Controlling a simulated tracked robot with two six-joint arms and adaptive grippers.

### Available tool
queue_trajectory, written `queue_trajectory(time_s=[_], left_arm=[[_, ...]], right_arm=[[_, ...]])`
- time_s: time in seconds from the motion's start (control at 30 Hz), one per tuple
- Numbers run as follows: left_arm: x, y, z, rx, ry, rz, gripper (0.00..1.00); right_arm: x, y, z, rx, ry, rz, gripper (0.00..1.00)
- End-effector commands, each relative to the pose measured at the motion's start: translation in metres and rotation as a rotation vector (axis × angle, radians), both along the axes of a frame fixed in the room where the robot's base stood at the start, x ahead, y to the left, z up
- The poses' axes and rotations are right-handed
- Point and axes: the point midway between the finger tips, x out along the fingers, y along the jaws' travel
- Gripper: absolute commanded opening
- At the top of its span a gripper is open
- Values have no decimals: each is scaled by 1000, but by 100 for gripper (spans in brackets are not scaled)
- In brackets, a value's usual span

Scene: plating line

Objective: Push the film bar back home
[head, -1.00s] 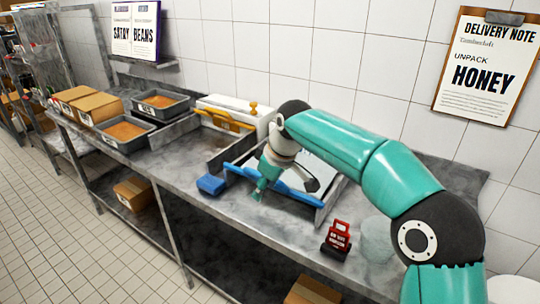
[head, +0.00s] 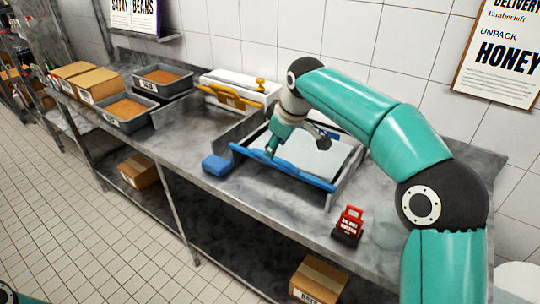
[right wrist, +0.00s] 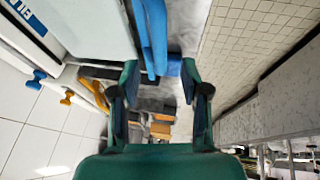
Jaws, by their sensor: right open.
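The blue film bar (head: 285,168) lies across the front of a metal-framed station, with a white sheet (head: 310,150) behind it. In the right wrist view the bar (right wrist: 155,38) runs into the gap between my fingers, nearer the left finger. My right gripper (head: 271,153) is over the bar's left half, fingers pointing down. Its two fingers stand wide apart in the right wrist view (right wrist: 160,85). I cannot tell whether a finger touches the bar. My left gripper is not in view.
A blue sponge-like block (head: 217,165) lies by the bar's left end. A red-and-black sign (head: 348,226) stands to the right, near the counter's front edge. A yellow bar (head: 230,97) on a white unit and food trays (head: 128,112) are further left.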

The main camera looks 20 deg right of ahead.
Motion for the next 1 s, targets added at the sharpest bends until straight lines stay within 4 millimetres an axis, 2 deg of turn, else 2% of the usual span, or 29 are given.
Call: queue_trajectory(time_s=[0.1, 0.3, 0.67, 0.7, 0.77, 0.97, 1.0], left_arm=[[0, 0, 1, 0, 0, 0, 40], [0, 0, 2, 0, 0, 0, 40], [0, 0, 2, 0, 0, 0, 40], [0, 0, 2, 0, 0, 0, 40], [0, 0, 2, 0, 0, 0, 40], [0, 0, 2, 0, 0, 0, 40], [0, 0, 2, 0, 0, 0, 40]], right_arm=[[9, 2, -21, 0, 2, -1, 46], [18, 4, -41, 0, 1, -2, 46], [21, 4, -46, 0, 0, -2, 46], [21, 4, -46, 0, 0, -2, 44], [21, 4, -46, 0, 0, -2, 34], [21, 4, -46, 0, 0, -2, 0], [21, 4, -46, 0, 0, -2, 0]])
